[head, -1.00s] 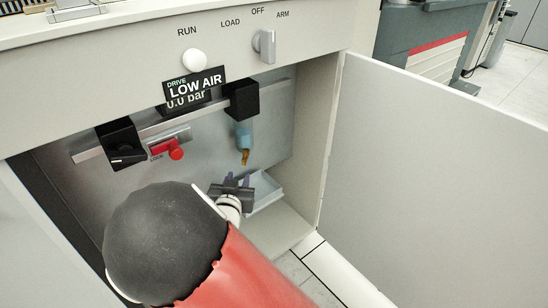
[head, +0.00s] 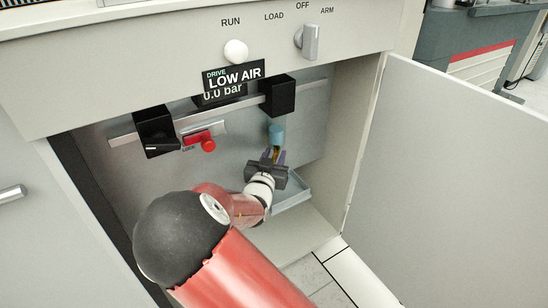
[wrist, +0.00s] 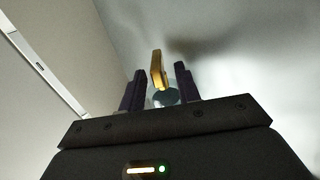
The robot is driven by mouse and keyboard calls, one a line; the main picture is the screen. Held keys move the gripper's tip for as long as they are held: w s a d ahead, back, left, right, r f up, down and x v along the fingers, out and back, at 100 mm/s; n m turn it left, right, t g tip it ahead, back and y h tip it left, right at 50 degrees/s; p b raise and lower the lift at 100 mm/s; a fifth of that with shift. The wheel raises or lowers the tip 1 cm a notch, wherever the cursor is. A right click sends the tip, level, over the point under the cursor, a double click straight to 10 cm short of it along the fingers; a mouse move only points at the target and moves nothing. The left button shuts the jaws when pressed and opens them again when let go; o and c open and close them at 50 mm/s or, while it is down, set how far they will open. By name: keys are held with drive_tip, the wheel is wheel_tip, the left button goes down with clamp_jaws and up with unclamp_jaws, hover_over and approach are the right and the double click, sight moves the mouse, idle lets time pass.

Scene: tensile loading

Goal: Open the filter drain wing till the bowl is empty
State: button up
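The filter bowl (head: 276,134) hangs, pale blue, under the black filter housing (head: 277,96) inside the cabinet. The brass drain wing (wrist: 157,70) points down from the bowl, whose pale blue bottom (wrist: 166,97) shows behind it in the wrist view. My gripper (head: 270,158) is just below the bowl, with its purple fingers pointing up. In the wrist view my gripper (wrist: 157,85) is open, one finger on each side of the wing, with gaps visible. The liquid level in the bowl cannot be told.
A pale tray (head: 293,190) lies below the bowl. A red lockout valve (head: 207,144) and a black regulator (head: 155,132) are to the left. The open cabinet door (head: 455,185) bounds the right side. The display (head: 233,82) reads LOW AIR, 0.0 bar.

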drive_tip(key=shift+c, duration=0.4)
clamp_jaws()
drive_tip(key=shift+d+f+n+y+b, duration=0.25)
drive_tip(key=shift+n+y+b, duration=0.25)
drive_tip(key=shift+y+b, duration=0.3)
drive_tip(key=n+y+b, duration=0.1)
drive_tip(key=y+b, duration=0.1)
drive_tip(key=b, duration=0.1)
drive_tip(key=shift+d+n+y, duration=0.25)
drive_tip(key=shift+n+y, duration=0.15)
drive_tip(key=shift+r+n+y+b, duration=0.25)
drive_tip(key=shift+n+y+b, duration=0.55)
drive_tip(key=shift+y, duration=0.4)
drive_tip(key=shift+o, duration=0.4)
unclamp_jaws()
drive_tip(key=shift+s, duration=0.1)
